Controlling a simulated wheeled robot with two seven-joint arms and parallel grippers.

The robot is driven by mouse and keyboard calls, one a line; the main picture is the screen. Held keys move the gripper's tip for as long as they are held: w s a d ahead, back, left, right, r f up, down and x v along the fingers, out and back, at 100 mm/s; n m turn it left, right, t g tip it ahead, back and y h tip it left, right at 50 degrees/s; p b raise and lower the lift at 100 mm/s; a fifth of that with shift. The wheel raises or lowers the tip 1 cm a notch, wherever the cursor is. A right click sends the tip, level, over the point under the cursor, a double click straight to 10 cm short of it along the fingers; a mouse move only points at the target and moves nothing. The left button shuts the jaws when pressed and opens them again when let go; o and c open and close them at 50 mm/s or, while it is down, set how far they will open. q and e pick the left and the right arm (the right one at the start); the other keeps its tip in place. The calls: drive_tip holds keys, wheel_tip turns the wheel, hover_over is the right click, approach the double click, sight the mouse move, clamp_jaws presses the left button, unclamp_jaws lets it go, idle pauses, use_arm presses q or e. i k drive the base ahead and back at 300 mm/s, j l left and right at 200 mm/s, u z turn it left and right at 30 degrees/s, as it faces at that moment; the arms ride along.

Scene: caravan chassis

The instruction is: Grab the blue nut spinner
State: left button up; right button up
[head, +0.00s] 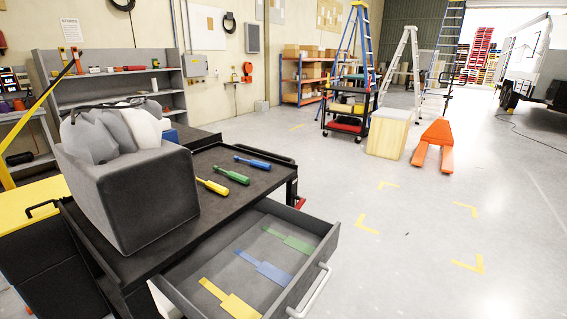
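The blue nut spinner (253,163) lies on the dark top of the tool cart (210,232), close to its far right corner. A green nut spinner (231,174) and a yellow one (213,186) lie beside it, nearer to me, with gaps between them. The cart's drawer (323,246) is pulled open below. Its floor shows flat yellow, blue and green tool shapes (265,267) and no nut spinner. Neither of my grippers is in view.
A dark grey bin (155,205) filled with grey and white cloth-like stuff stands on the cart, left of the spinners. The open drawer with its light handle (312,293) juts out to the right. Clear concrete floor (400,230) lies right of the cart.

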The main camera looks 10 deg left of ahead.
sight(254, 163)
drive_tip(key=i+l+z, duration=0.2)
drive_tip(key=i+l, duration=0.2)
drive_tip(key=i+l+z, duration=0.2)
drive_tip(key=i+l, duration=0.2)
drive_tip(key=i+l+z, duration=0.25)
drive_tip(key=i, duration=0.2)
drive_tip(key=i+l+z, duration=0.2)
drive_tip(key=i, duration=0.3)
drive_tip(key=l, duration=0.1)
